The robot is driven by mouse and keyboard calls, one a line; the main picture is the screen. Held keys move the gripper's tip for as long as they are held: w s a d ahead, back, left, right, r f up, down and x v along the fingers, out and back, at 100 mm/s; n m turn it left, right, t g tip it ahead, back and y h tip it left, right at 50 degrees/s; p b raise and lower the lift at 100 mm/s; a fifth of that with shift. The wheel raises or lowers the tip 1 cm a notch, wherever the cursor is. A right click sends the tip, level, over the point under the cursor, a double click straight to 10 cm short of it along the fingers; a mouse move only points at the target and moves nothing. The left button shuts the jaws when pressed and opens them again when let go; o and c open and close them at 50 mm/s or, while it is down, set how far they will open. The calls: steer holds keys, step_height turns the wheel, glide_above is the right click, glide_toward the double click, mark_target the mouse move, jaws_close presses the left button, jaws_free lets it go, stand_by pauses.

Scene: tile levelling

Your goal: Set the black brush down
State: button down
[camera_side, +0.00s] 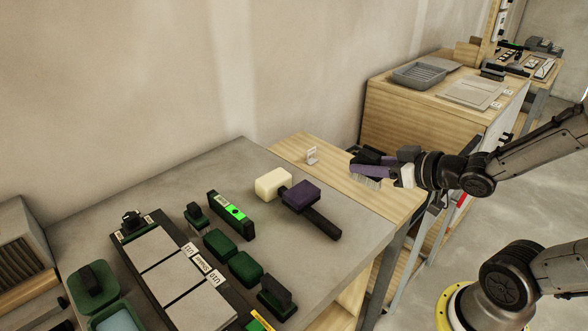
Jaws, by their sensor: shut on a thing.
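My gripper (394,164) is at the right of the view, shut on the black brush. The brush (369,172) shows a dark, purplish body with pale bristles hanging down from it. It is held above the light wooden surface (335,170), near its right edge. The bristles look apart from the wood, but the exact gap is hard to judge. The fingers and part of the brush overlap, so the grip itself is partly hidden.
A mallet with a cream and purple head (301,195) lies on the grey table (235,160). A small white stand (312,156) is on the wood. A level (231,214), dark green blocks (220,246) and pale tiles (173,272) fill the front left. Bare wood lies left of the brush.

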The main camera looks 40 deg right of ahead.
steer(key=w+a+r+n+g+y, duration=0.1)
steer(key=w+a+r+n+y, duration=0.25)
steer(key=w, duration=0.35)
steer(key=w+a+r+n+g+y, duration=0.1)
steer(key=w+a+r+n+y, duration=0.25)
steer(key=w, duration=0.35)
steer(key=w+f+y, duration=0.1)
steer(key=w+f, duration=0.4)
steer(key=w, duration=0.1)
steer(key=w+a+f+n+g, duration=0.1)
steer(key=w+f, duration=0.4)
steer(key=w, duration=0.1)
steer(key=w+f+n+g+y, duration=0.1)
steer(key=w+f, duration=0.4)
steer(key=shift+w+a+f+y, duration=0.2)
steer(key=shift+w+y, duration=0.1)
steer(key=shift+w, duration=0.1)
steer(key=shift+w+f, duration=0.6)
steer(key=shift+f, duration=1.5)
steer(key=shift+f, duration=0.1)
